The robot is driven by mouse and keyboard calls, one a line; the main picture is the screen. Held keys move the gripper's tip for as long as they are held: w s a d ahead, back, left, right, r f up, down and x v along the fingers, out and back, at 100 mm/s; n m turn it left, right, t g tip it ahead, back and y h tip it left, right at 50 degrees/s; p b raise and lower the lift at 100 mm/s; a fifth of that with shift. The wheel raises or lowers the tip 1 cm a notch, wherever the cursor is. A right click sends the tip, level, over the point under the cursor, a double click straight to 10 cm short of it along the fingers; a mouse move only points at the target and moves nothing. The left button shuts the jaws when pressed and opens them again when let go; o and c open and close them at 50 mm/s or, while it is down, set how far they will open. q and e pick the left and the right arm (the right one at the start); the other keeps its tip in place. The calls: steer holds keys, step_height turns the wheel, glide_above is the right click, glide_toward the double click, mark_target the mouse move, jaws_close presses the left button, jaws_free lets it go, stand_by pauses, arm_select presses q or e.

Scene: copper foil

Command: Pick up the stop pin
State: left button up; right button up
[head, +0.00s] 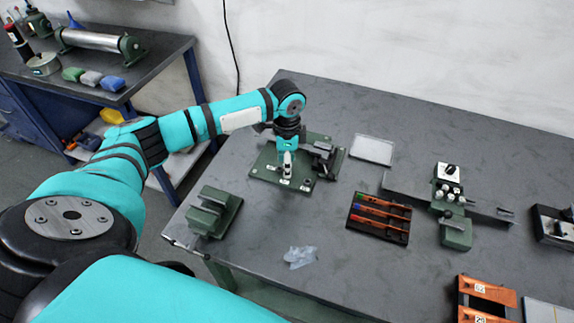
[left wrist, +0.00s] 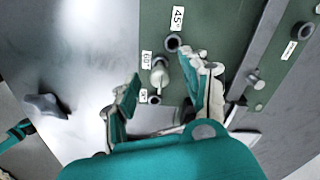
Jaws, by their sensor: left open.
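The stop pin (left wrist: 160,72), a pale metal pin with a round head, stands in the green plate (left wrist: 222,30) between the labelled holes in the left wrist view. My left gripper (left wrist: 160,80) is open, with one finger on each side of the pin and a visible gap to it. In the head view my left gripper (head: 287,168) points down over the green plate (head: 262,172), and I cannot make out the pin there. My right gripper is not in view.
A tool tray (head: 379,217), a green clamp block (head: 214,212), a crumpled film (head: 300,257) and a knobbed fixture (head: 448,190) stand around. The table's middle front is mostly clear.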

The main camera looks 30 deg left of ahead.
arm_select(q)
steer(key=shift+f, duration=0.6)
jaws_close()
steer(key=shift+r, duration=0.2)
